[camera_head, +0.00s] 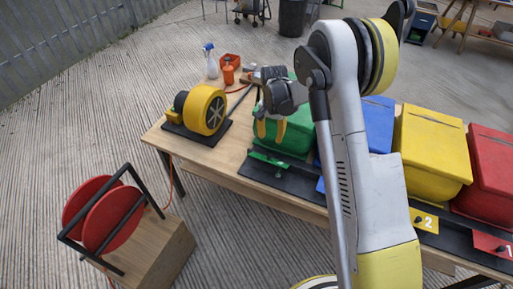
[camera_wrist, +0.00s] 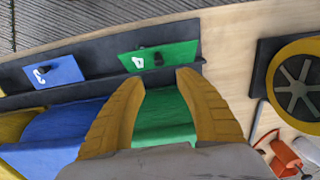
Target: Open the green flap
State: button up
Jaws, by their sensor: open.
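The green flap (camera_wrist: 178,52) is a flat panel marked 4 with a small dark knob. It sits on a black strip in front of the green box (camera_wrist: 165,120). In the head view the flap (camera_head: 271,160) shows low in front of the green box (camera_head: 292,140), partly hidden by my gripper. My gripper (camera_head: 271,130) has two yellow fingers, spread apart and empty, over the front of the green box. In the wrist view the fingertips (camera_wrist: 160,76) point at the flap, just short of its knob. I cannot tell whether they touch it.
A blue flap (camera_wrist: 55,72) marked 3 lies beside the green one. Blue, yellow (camera_head: 434,150) and red (camera_head: 490,170) boxes stand to the right. A yellow-black blower (camera_head: 205,108) stands left on the table (camera_head: 205,158). A red reel (camera_head: 108,215) stands on a wooden box in front.

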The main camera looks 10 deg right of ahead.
aim_at(270, 154)
notch_tip(270, 154, down, 11)
jog(key=b, duration=0.3)
jog(key=shift+s+r+b, duration=0.1)
jog(key=shift+r+b, duration=0.05)
jog(key=shift+b, duration=0.2)
grip_shut()
